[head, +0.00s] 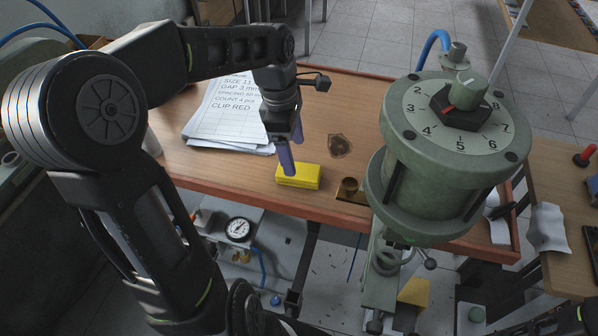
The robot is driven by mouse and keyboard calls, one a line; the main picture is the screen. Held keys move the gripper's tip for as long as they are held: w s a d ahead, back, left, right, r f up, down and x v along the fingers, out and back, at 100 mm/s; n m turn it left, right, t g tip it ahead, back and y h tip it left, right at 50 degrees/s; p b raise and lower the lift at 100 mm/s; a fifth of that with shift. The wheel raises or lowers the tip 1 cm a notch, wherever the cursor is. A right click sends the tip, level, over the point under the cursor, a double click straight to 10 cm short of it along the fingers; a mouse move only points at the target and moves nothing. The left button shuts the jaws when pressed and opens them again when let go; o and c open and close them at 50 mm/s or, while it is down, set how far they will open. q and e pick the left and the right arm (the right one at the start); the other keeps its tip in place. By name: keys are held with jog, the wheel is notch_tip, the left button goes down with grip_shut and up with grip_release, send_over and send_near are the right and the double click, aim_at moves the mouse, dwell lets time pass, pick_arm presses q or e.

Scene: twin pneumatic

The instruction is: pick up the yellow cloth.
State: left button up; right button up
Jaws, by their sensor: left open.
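The yellow cloth (298,177) lies as a small, flat folded block near the front edge of the wooden table. My left gripper (290,158) points down just above and behind the cloth, with its bluish fingers close to the cloth's back left side. It is open and nothing shows between its fingers. I cannot tell whether a fingertip touches the cloth. My right gripper is not in view.
A big green dial machine (437,165) stands right of the cloth. A small brass part (348,189) sits between them. Printed sheets (228,118) lie at the left on the table (355,95). A dark stain (339,146) is behind the cloth. A pressure gauge (238,229) is below.

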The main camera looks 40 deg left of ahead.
aim_at(298, 170)
pick_arm(q)
jog(key=shift+f, duration=0.55)
jog(key=shift+d, duration=0.1)
jog(key=f, duration=0.1)
jog(key=f+p, duration=0.1)
jog(key=f, duration=0.3)
jog(key=shift+w+d, duration=0.2)
jog(key=shift+d, duration=0.15)
jog(key=shift+c, duration=0.2)
jog(key=c, duration=1.4)
notch_tip(298, 170, up, 10)
jog(key=shift+b, duration=0.45)
